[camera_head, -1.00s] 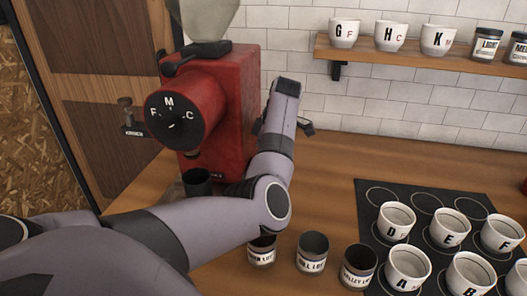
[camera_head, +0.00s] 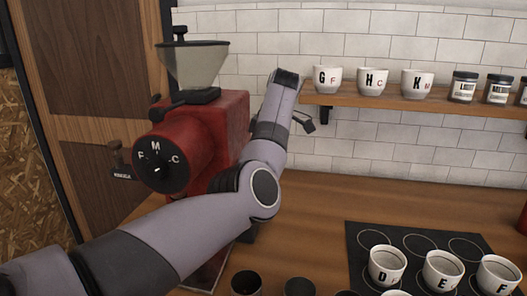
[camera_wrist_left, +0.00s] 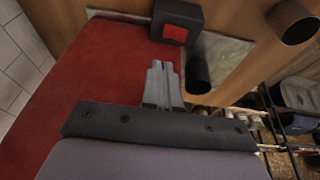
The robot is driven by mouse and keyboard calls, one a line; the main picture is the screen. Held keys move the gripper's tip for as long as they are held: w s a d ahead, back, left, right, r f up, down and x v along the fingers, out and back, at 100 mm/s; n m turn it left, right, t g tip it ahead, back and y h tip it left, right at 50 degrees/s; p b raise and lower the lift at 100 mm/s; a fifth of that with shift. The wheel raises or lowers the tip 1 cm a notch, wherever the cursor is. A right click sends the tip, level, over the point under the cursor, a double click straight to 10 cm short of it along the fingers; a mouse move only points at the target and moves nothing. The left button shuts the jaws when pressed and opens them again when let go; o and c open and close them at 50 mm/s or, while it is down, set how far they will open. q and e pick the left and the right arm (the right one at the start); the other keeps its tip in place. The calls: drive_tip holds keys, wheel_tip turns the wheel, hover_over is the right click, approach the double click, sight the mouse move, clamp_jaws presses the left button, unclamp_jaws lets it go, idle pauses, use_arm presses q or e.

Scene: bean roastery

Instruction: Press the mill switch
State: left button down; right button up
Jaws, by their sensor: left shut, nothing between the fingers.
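The red mill (camera_head: 205,140) stands at the left of the counter in the head view, with a black dial (camera_head: 160,165) marked F, M and C and a hopper (camera_head: 194,64) on top. In the left wrist view the mill's red side (camera_wrist_left: 95,80) fills the left. A black box with a red square, likely the mill switch (camera_wrist_left: 174,34), shows at the top. My left gripper (camera_wrist_left: 160,68) is shut and empty, its tips below the switch in the picture. Contact cannot be told. In the head view its fingers are not clearly visible. My right gripper is not in view.
A dark cup (camera_wrist_left: 198,74) is right of my fingers in the wrist view. White lettered cups (camera_head: 387,266) stand on a black mat (camera_head: 357,238). A wall shelf (camera_head: 390,98) holds more cups and jars.

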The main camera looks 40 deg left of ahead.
use_arm(q)
drive_tip(key=shift+v, duration=1)
drive_tip(key=shift+w+a, duration=0.15)
drive_tip(key=shift+w, duration=0.05)
